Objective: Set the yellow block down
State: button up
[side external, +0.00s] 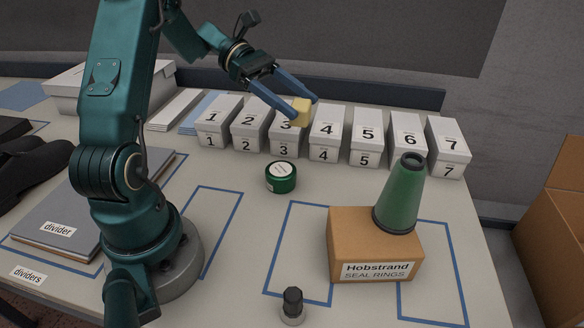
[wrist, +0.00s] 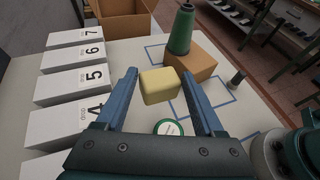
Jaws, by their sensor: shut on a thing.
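The yellow block (side external: 301,112) is held between the blue fingers of my gripper (side external: 303,109), up in front of the numbered white boxes, near the boxes marked 3 and 4. In the wrist view the yellow block (wrist: 160,86) sits between the two fingertips of my gripper (wrist: 158,84). The block appears to be in the air, with the table visible below and around it. Its underside is hidden in both views.
Numbered white boxes (side external: 327,132) stand in a row at the back. A green round tin (side external: 281,180) sits mid-table. A green cone (side external: 398,195) stands on a brown Hobstrand box (side external: 347,244). A small dark-topped knob (side external: 292,303) stands at the front. Blue-taped outlines mark bare table.

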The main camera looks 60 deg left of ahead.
jog(key=s+d+f+m+g+y, duration=0.2)
jog(key=s+f+m+g+y, duration=0.15)
jog(key=s+m+g, duration=0.5)
jog(key=s+d+f+m+g+y, duration=0.1)
jog(key=s+f+m+g+y, duration=0.25)
jog(key=s+m+g, duration=0.5)
jog(key=w+a+r+m+t+y, duration=0.1)
jog(key=a+r+m+t+y, duration=0.25)
jog(key=a+m+y, duration=0.5)
jog(key=w+a+r+m+t+y, duration=0.1)
jog(key=a+r+m+t+y, duration=0.35)
jog(key=m+y, duration=0.6)
jog(key=shift+g+h, duration=0.5)
jog(key=shift+g, duration=0.3)
jog(key=shift+s+a+f, duration=0.1)
jog(key=shift+a+f, duration=0.05)
jog(key=shift+f, duration=2.4)
jog(key=shift+s+a+f, duration=0.1)
jog(key=shift+a+f, duration=0.1)
jog(key=shift+f, duration=2.4)
jog(key=shift+a+f, duration=0.15)
jog(key=shift+f, duration=2.4)
jog(key=o, duration=1.4)
jog(key=shift+c, duration=0.2)
